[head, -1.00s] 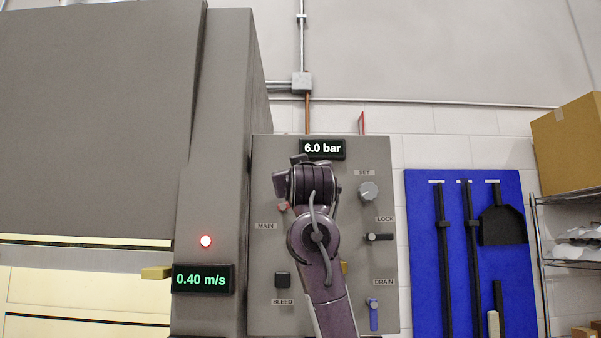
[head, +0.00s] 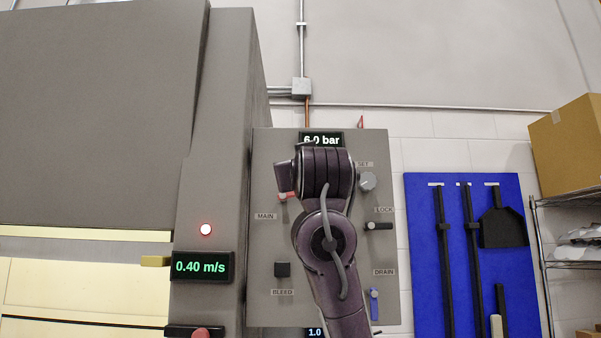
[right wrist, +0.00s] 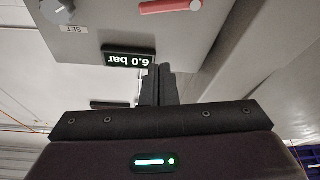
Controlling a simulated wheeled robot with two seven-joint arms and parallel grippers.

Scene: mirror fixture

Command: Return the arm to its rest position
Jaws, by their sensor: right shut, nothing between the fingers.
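My right arm (head: 335,265) rises from the bottom of the head view in front of the grey control panel (head: 265,240). Its wrist covers part of the "6.0 bar" display (head: 314,139). In the right wrist view my right gripper (right wrist: 160,72) is shut and empty, its two dark fingers together. The fingers stand beside the upside-down "6.0 bar" display (right wrist: 128,57), apparently short of the panel; I cannot tell the exact gap. In the head view the fingers are hidden behind the wrist. My left gripper is in neither view.
The panel carries a SET knob (head: 367,182), a red MAIN handle (head: 286,195), a LOCK lever (head: 379,226), a black BLEED knob (head: 282,269) and a blue DRAIN lever (head: 374,303). A large grey machine (head: 218,120) stands left. A blue tool board (head: 422,250) and shelf boxes (head: 570,150) are right.

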